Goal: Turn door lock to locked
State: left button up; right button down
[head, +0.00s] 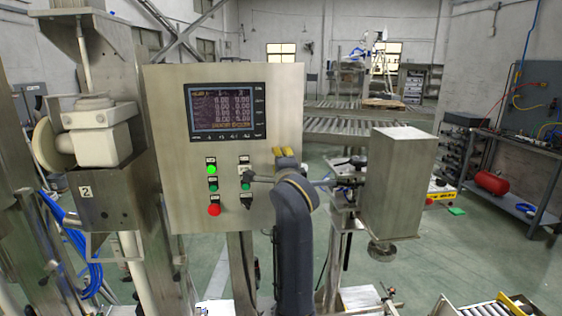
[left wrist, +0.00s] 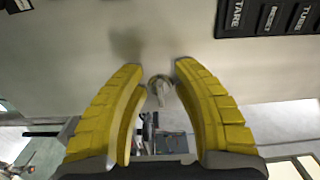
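A small round metal lock with a narrow tab (left wrist: 160,88) shows in the left wrist view, on a pale metal surface. The tab points roughly down in that picture. My left gripper (left wrist: 158,70) has its yellow fingers spread, one on each side of the lock, with visible gaps; contact is not seen. In the head view the left gripper (head: 286,155) is at the right edge of the steel control panel (head: 170,130), and the lock cannot be made out there. My right gripper is not in view.
The panel carries a screen (head: 229,110), a green button (head: 211,170) and a red button (head: 214,210). A steel box (head: 398,185) stands right of my gripper. A white-grey machine (head: 100,135) stands at the left.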

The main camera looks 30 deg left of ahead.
pick_arm(q)
jog(key=shift+d, duration=0.1)
jog(key=v, duration=0.7)
jog(key=shift+s, duration=0.2)
dwell(0.4)
